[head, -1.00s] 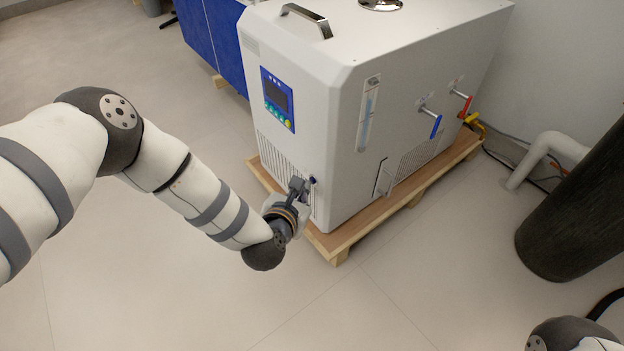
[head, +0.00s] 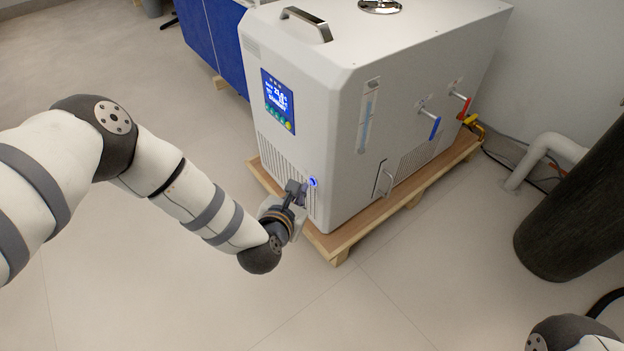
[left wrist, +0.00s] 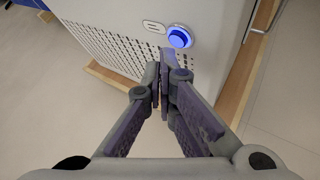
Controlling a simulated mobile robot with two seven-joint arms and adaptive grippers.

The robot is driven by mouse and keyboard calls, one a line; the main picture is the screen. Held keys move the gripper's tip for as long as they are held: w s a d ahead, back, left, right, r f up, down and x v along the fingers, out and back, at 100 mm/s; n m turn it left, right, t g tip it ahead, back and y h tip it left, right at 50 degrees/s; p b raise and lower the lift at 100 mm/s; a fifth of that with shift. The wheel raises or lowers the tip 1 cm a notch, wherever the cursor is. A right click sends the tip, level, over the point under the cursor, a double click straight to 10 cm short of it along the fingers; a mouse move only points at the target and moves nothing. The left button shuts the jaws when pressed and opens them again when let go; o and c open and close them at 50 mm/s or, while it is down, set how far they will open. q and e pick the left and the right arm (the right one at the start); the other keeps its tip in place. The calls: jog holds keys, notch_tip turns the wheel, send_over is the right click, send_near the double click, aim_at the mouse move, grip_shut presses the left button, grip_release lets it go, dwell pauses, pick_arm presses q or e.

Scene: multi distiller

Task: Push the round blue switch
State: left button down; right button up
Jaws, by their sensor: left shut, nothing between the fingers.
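The round blue switch (head: 313,182) is low on the front of the white machine (head: 400,85), near its vertical corner. It glows blue and also shows in the left wrist view (left wrist: 179,37). My left gripper (head: 298,188) is shut and empty, with its fingertips just below and beside the switch. In the left wrist view the shut fingertips (left wrist: 166,58) point at the panel just under the switch, and the switch is uncovered. I cannot tell whether the tips touch the panel. The display (head: 278,98) above is lit with white text on blue. My right gripper is not in view.
The machine stands on a wooden pallet (head: 345,240) that sticks out past its base. A blue cabinet (head: 215,45) stands behind at left. Blue (head: 435,127) and red (head: 464,108) valve handles stick out on the machine's side. The floor in front is clear.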

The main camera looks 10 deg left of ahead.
pick_arm(q)
jog(key=s+a+p, duration=0.2)
jog(key=s+a, duration=0.1)
jog(key=s, duration=0.1)
jog(key=shift+s+a, duration=0.35)
jog(key=shift+s, duration=0.05)
